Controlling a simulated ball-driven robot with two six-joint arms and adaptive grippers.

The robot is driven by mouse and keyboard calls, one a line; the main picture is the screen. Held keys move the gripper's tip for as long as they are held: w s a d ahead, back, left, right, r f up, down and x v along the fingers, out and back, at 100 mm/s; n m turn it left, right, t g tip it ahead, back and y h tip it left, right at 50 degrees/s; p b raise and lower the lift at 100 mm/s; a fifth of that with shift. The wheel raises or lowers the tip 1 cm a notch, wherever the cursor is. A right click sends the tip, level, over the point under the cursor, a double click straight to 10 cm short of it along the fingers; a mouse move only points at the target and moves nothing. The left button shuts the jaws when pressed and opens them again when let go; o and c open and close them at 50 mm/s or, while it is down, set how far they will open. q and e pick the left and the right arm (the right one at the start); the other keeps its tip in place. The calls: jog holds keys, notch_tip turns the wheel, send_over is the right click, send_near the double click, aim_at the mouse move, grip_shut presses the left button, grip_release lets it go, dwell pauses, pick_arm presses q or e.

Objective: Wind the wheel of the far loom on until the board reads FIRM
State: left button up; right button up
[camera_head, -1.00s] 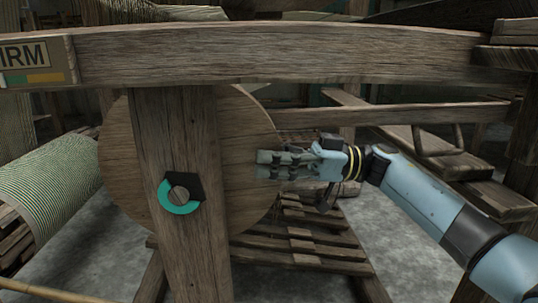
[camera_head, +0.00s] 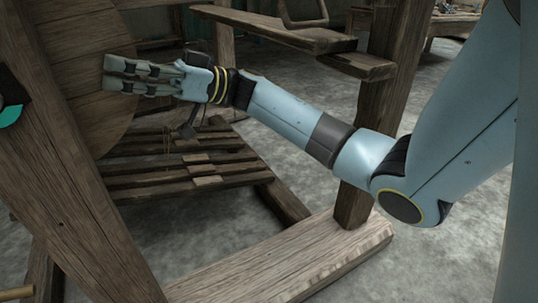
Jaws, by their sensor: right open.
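The round wooden wheel (camera_head: 90,40) of the loom stands at the left, cut off by the picture's edge and partly hidden by a leaning wooden post (camera_head: 70,215). My right gripper (camera_head: 106,74) reaches in from the right. Its fingers are open, one above the other, and their tips overlap the wheel's right part in view. I cannot tell whether they touch it. I see nothing held between them. A black and teal fitting (camera_head: 10,117) shows on the post at the left edge. The board is out of view. My left gripper is not in view.
A slatted wooden treadle frame (camera_head: 180,170) lies below my right gripper. A thick floor beam (camera_head: 300,262) and an upright post (camera_head: 385,90) stand near my right arm. A bench plank (camera_head: 270,28) is above. Grey floor (camera_head: 440,230) is open at the right.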

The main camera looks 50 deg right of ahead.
jog(key=p+v, duration=0.3)
jog(key=v, duration=0.8)
jog(key=s+a+r+m+t+h+p, duration=0.1)
jog(key=s+r+m+t+h+p, duration=0.15)
jog(key=s+m+t+p, duration=0.5)
pick_arm(q)
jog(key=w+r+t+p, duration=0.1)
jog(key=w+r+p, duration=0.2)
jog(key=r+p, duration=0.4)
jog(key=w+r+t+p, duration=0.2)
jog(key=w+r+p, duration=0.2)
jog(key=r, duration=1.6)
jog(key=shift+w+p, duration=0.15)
jog(key=shift+p, duration=1.35)
pick_arm(e)
jog(key=s+d+f+m+h, duration=0.1)
jog(key=s+f+m+h, duration=0.1)
jog(key=f+h, duration=0.3)
jog(key=s+d+f+m+t+h, duration=0.1)
jog(key=s+f+m+h, duration=0.1)
jog(key=f+m+h, duration=0.3)
jog(key=s+d+f+m+t+h, duration=0.1)
jog(key=s+d+f+m+h, duration=0.1)
jog(key=f+h, duration=0.3)
jog(key=shift+s+f+m, duration=0.5)
jog(key=shift+s+m, duration=0.1)
jog(key=shift+m, duration=0.05)
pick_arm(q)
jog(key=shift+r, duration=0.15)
